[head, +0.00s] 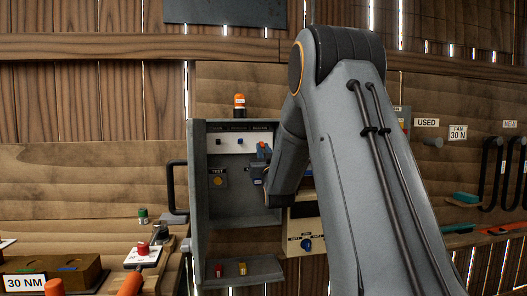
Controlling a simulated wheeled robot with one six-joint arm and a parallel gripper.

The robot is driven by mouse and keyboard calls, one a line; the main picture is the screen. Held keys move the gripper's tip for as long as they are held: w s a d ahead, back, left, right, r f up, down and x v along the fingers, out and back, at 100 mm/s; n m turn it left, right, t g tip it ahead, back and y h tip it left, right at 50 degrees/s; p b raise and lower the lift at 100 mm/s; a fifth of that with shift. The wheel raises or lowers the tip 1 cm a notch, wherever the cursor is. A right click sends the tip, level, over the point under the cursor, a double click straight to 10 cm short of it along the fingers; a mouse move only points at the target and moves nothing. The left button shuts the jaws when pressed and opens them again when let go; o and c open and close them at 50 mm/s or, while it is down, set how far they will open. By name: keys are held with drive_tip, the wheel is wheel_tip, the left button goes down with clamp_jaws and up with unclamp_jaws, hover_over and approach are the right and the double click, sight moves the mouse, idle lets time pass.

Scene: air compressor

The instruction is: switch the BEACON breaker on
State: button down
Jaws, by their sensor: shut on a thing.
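An open grey cabinet (198,215) stands in the middle of the head view. A white breaker strip (228,146) runs across its upper part, under a row of small dark labels too small to read surely. Small switches show on the strip, one at the left (217,141) and one in the middle (240,141). My gripper (264,152) is at the strip's right end, shut on the right-hand breaker there. The gripper mostly hides this breaker, so its lever position cannot be told. An orange beacon lamp (239,100) sits on top of the cabinet.
A yellow TEST button (217,180) is below the strip. Red and yellow pieces (242,268) are on the cabinet's bottom ledge. A beige box with a blue knob (306,244) is to the right, partly behind my arm. A bench with a 30 NM block (60,279) is at left.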

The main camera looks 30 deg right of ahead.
sight(262, 143)
drive_tip(key=shift+s+r+p, duration=0.1)
drive_tip(key=shift+p, duration=0.2)
drive_tip(key=r+g+p, duration=0.1)
drive_tip(key=g+p, duration=0.1)
drive_tip(key=p, duration=0.2)
drive_tip(key=shift+s+r+y, duration=0.15)
drive_tip(key=shift+s+y, duration=0.05)
drive_tip(key=shift+y, duration=0.1)
drive_tip(key=g+p, duration=0.1)
drive_tip(key=p, duration=0.1)
drive_tip(key=r+g+p, duration=0.1)
drive_tip(key=p, duration=0.1)
drive_tip(key=shift+a+y, duration=0.1)
drive_tip(key=shift+y, duration=0.2)
drive_tip(key=g+p, duration=0.2)
drive_tip(key=p, duration=0.2)
drive_tip(key=r+g+y+p, duration=0.1)
drive_tip(key=g+p, duration=0.1)
drive_tip(key=p, duration=0.2)
drive_tip(key=shift+r+g+p, duration=0.2)
drive_tip(key=shift+g+p, duration=0.1)
drive_tip(key=p, duration=0.2)
drive_tip(key=shift+w+r+g+y+p, duration=0.1)
drive_tip(key=shift+w+g+y+p, duration=0.05)
drive_tip(key=shift+g+y+p, duration=0.2)
drive_tip(key=shift+g+p, duration=0.45)
drive_tip(key=shift+p, duration=0.5)
